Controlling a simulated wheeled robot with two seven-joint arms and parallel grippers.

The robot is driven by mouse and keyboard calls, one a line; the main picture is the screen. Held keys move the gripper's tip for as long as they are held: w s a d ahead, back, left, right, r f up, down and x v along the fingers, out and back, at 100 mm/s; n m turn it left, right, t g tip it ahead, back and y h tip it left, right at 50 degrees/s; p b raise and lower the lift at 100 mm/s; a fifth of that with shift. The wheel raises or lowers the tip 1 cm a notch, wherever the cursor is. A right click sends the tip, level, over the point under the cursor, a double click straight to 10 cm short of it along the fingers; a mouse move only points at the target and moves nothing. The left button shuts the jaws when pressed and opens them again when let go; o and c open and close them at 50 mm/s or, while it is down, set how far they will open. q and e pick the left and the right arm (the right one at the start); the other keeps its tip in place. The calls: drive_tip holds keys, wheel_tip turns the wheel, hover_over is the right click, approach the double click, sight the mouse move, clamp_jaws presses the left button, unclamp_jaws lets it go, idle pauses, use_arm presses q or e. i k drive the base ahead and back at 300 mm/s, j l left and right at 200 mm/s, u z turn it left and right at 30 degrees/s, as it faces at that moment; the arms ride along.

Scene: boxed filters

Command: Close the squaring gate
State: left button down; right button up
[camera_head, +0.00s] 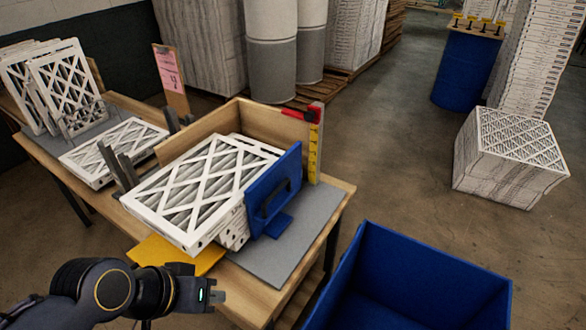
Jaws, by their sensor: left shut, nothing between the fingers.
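The squaring gate looks to be the blue panel with a handle (263,192) on the wooden workbench. It stands upright at the right side of a stack of white-framed filters (205,182). I cannot tell whether it touches the stack. A wooden backboard (222,118) stands behind the filters. A yellow ruler strip (314,150) and a red part (300,114) are at its right end. My left gripper (218,296) is shut and empty at the lower left, in front of the bench and apart from the gate. My right gripper is not in view.
A blue bin (425,262) stands on the floor right of the bench. A yellow plate (172,252) is at the bench's front edge, near my left gripper. More filters (112,148) lie at the bench's left. A grey mat (300,232) in front of the gate is clear.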

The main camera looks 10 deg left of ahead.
sight(156, 250)
drive_tip(key=u, duration=1.9)
drive_tip(key=i+j+z, duration=0.1)
drive_tip(key=z, duration=0.2)
drive_tip(key=i+j+z, duration=0.1)
drive_tip(key=j+z, duration=0.25)
